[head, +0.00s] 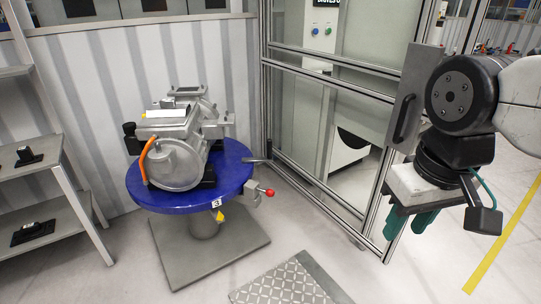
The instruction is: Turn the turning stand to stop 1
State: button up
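The turning stand has a round blue table top (170,203) on a grey post above a square base plate (185,251). A grey metal drive unit (180,142) with an orange hose sits on the top. A white tag with a "3" (216,203) is on the front rim. A lever with a red knob (270,192) sticks out at the rim's right, and another dark handle (250,160) is at the right edge. My gripper (410,220), with green fingers, hangs pointing down at the right, well away from the stand. Its finger opening is not clear.
A glazed metal-framed enclosure with a door handle (404,118) stands between my arm and the stand. A grey shelf rack (60,190) is at the left. A checker-plate mat (285,284) lies on the floor in front. Clear floor lies at the bottom right, with a yellow line (500,245).

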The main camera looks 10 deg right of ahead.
aim_at(187, 165)
jog(key=u, duration=0.75)
jog(key=i, duration=1.2)
jog(key=z, duration=0.45)
jog(key=i, duration=0.95)
jog(key=z, duration=0.75)
